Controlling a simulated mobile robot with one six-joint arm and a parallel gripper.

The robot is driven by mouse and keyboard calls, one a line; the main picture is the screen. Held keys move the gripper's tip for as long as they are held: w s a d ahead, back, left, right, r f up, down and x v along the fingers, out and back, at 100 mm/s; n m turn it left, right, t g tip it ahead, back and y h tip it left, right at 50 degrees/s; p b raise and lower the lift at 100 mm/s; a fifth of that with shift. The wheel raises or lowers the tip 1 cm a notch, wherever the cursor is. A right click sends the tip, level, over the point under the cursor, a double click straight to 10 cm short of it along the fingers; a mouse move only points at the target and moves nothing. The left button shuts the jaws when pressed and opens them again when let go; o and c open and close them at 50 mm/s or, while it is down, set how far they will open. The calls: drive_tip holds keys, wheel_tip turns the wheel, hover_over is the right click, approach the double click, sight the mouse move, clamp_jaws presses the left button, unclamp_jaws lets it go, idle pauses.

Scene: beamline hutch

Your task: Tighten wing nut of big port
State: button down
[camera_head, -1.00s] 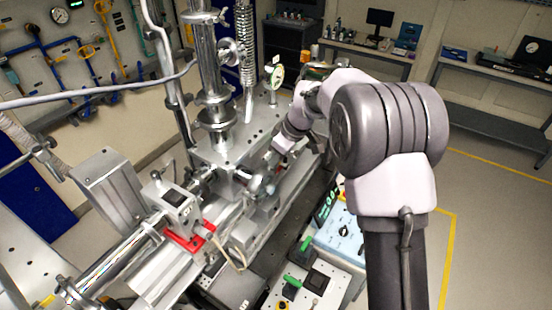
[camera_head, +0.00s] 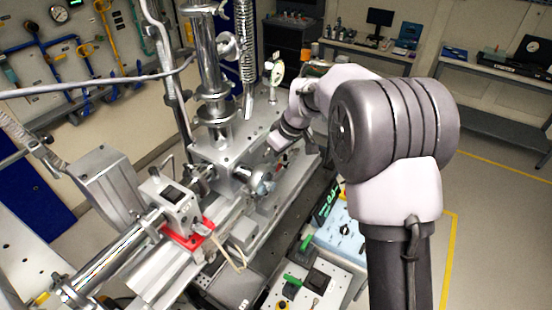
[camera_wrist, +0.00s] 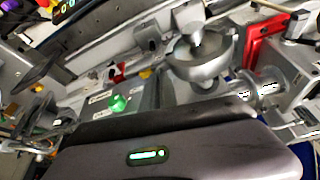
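The steel vacuum chamber (camera_head: 222,155) stands left of my arm in the head view. A round port with a clamp (camera_head: 263,183) projects from its front right side. In the wrist view a round metal flange (camera_wrist: 200,66) with a part on top shows at the upper middle; it appears to be this port. I cannot make out the wing nut clearly. My gripper (camera_head: 277,143) is above and right of the port, apart from it. Its dark body with a green light fills the bottom of the wrist view. Its fingers cannot be made out, and nothing is seen held.
A red bracket (camera_head: 188,238) and metal rail assembly lie front left of the chamber. A vertical steel column (camera_head: 208,60) and a gauge (camera_head: 276,72) rise above it. Control boxes with green parts (camera_head: 296,281) stand below my arm. Floor at right is open.

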drive_tip(key=m, duration=0.2)
drive_tip(key=m+h+b, duration=0.1)
drive_tip(key=m, duration=0.1)
drive_tip(key=m+t+h+b, duration=0.1)
drive_tip(key=m, duration=0.1)
drive_tip(key=shift+s+a, duration=0.15)
drive_tip(key=shift+a, duration=0.15)
drive_tip(key=m+h+b, duration=0.1)
drive_tip(key=m, duration=0.3)
drive_tip(key=m+h+b, duration=0.1)
drive_tip(key=m, duration=0.1)
drive_tip(key=shift+a+m+h+b, duration=0.3)
drive_tip(key=shift+b, duration=0.05)
drive_tip(key=m, duration=0.2)
drive_tip(key=m+h, duration=0.1)
drive_tip(key=shift+a+r+m+g, duration=0.1)
drive_tip(key=shift+a+m+g, duration=0.05)
drive_tip(key=shift+m+g, duration=0.2)
drive_tip(key=m, duration=0.1)
drive_tip(key=m+h+p, duration=0.1)
drive_tip(key=shift+w+r+m+g+p, duration=0.1)
drive_tip(key=shift+w+m+g+p, duration=0.15)
drive_tip(key=shift+m+p, duration=0.1)
drive_tip(key=shift+w+a+m+g+h+p, duration=0.1)
drive_tip(key=shift+m+g+h+p, duration=0.4)
drive_tip(key=shift+m+p, duration=0.95)
drive_tip(key=shift+m, duration=0.45)
drive_tip(key=c, duration=1.9)
unclamp_jaws()
